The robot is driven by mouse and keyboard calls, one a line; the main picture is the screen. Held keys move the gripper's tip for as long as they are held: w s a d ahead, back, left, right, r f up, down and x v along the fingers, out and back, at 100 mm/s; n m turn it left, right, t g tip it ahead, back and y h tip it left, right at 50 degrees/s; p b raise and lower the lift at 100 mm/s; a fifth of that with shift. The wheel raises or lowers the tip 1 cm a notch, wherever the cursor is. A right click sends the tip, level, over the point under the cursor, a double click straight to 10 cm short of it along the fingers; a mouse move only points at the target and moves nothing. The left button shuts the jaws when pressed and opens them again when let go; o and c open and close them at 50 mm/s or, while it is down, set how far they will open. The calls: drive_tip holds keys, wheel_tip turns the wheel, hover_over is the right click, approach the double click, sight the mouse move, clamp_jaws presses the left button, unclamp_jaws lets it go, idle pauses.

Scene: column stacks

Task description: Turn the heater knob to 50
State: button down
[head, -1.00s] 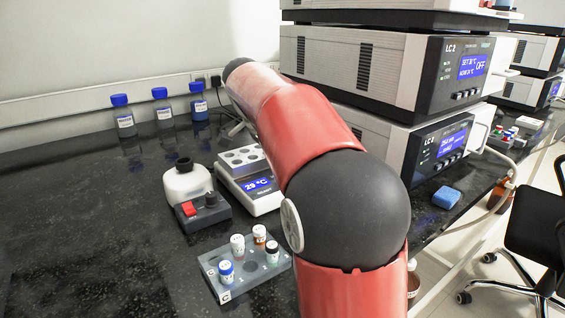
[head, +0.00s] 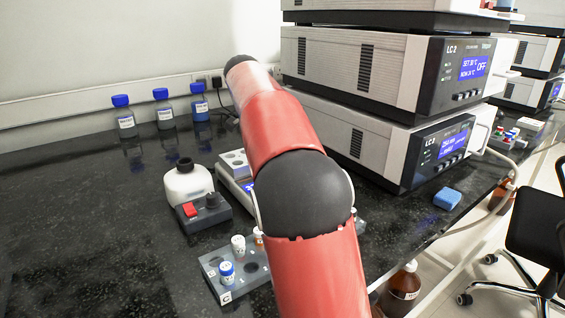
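The heater (head: 229,178) is a white unit with a metal block on top, on the bench left of the instrument stack. My red and black arm covers its right side and most of its blue display. In the head view I cannot make out a knob on its visible part. Left of it, a dark control box (head: 217,216) carries a red switch (head: 191,210) and a small black knob (head: 212,200); the knob's scale is too small to read. My gripper is out of view; only the arm shows.
A white bottle (head: 187,183) stands behind the control box. A grey rack (head: 213,262) with capped vials is in front, partly behind my arm. Stacked instruments (head: 400,145) and a blue block (head: 447,198) are at right. Blue-capped bottles (head: 165,112) stand at the back. The left bench is clear.

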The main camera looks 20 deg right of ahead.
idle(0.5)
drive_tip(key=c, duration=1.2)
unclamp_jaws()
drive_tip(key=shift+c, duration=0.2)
